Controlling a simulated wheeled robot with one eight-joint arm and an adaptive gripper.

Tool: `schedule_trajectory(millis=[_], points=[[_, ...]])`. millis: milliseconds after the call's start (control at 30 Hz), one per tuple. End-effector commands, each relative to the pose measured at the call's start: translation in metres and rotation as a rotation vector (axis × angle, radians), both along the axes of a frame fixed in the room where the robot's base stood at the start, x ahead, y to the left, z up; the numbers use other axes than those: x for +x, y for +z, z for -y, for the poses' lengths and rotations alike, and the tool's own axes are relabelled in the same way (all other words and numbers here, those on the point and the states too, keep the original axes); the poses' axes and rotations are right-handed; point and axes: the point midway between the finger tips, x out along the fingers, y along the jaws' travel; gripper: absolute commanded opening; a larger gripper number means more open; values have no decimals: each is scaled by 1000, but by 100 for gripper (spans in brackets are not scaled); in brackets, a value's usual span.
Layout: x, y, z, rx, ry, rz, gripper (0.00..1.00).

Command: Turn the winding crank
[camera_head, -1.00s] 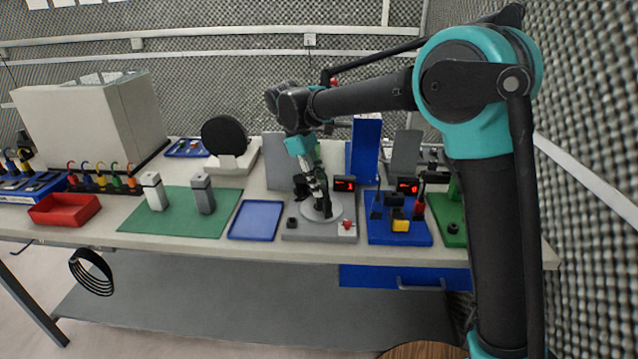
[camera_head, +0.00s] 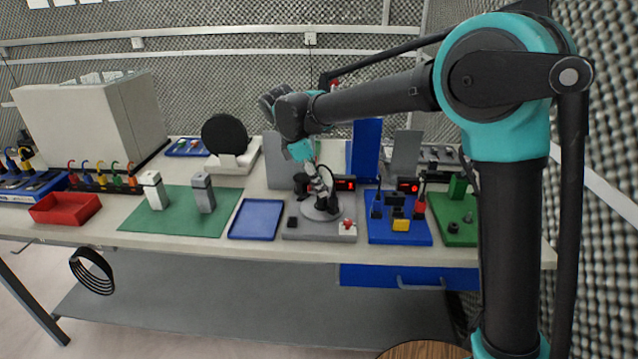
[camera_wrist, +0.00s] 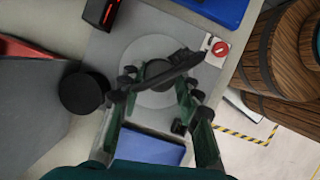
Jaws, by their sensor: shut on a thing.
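The winding crank sits on a grey base plate (camera_head: 291,235) in the middle of the bench. A pale round disc (camera_wrist: 148,50) lies under a dark crank arm (camera_wrist: 172,70), which runs slantwise across it in the wrist view. My gripper (camera_head: 320,196) reaches down over the disc from above. In the wrist view my gripper (camera_wrist: 160,88) has its fingers on either side of the crank's grip and is shut on it. The fingers largely hide the grip. A small display (camera_head: 345,184) with a red digit stands behind the disc.
A red button (camera_wrist: 221,48) is at the plate's corner. A blue tray (camera_head: 255,220) lies left of the plate and a blue station (camera_head: 385,236) stands right of it. A grey upright panel (camera_head: 278,160) stands behind. Wooden barrels (camera_wrist: 285,60) show in the wrist view.

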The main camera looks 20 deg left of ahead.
Motion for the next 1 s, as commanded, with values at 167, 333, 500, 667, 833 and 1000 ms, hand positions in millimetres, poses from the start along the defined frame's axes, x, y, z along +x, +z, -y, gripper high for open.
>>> schedule_trajectory(millis=[167,333,500,667,833,1000], points=[[-2,-1,0,1,88,-2,5],[-2,-1,1,1,173,-2,5],[-2,-1,1,0,257,-1,5],[-3,-1,2,1,339,-1,5],[-4,-1,2,1,423,-2,5],[-4,-1,3,2,508,-2,5]])
